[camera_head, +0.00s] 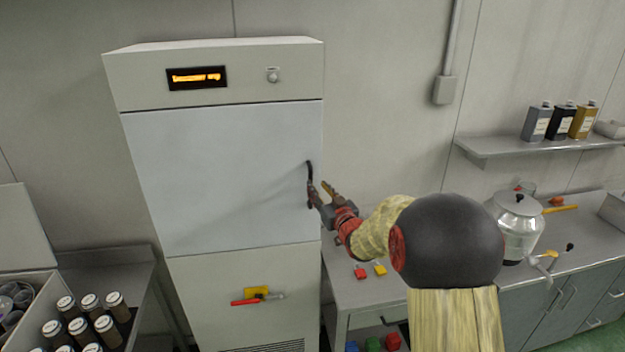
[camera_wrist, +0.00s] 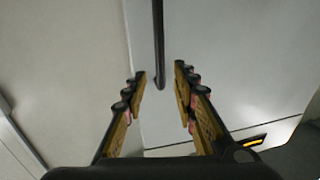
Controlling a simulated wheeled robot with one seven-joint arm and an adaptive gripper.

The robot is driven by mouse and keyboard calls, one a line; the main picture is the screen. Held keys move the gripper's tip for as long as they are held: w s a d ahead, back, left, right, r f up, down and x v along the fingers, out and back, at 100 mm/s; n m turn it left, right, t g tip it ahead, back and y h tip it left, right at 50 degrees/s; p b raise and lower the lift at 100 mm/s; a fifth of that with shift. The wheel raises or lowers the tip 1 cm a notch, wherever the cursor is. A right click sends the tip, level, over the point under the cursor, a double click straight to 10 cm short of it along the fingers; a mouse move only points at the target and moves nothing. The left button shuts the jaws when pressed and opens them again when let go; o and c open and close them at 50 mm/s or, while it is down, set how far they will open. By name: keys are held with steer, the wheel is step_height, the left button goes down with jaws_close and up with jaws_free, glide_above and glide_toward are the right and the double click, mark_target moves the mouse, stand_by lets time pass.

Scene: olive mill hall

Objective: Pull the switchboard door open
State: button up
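The switchboard is a tall pale cabinet with a wide light-grey door (camera_head: 220,165), which looks closed. A black bar handle (camera_head: 309,169) stands upright near the door's right edge. In the wrist view the handle (camera_wrist: 158,40) comes down from the top, and its end lies between the finger tips in the picture. My gripper (camera_head: 321,188) is at the handle's lower part, in front of the door's right edge. In the wrist view its fingers (camera_wrist: 160,78) are apart, with a gap on both sides of the handle. I cannot tell whether either finger touches it.
A lit display (camera_head: 197,78) and a knob (camera_head: 273,75) sit above the door. A yellow item and a red-handled tool (camera_head: 245,301) are on the lower panel. A grey counter (camera_head: 375,290) stands close at right; a crate of jars (camera_head: 40,300) is at left.

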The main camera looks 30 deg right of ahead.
mark_target(312, 180)
steer(key=w, duration=0.4)
steer(key=w+p, duration=0.1)
steer(key=w, duration=0.2)
steer(key=shift+d, duration=0.25)
jaws_close()
stand_by(0.7)
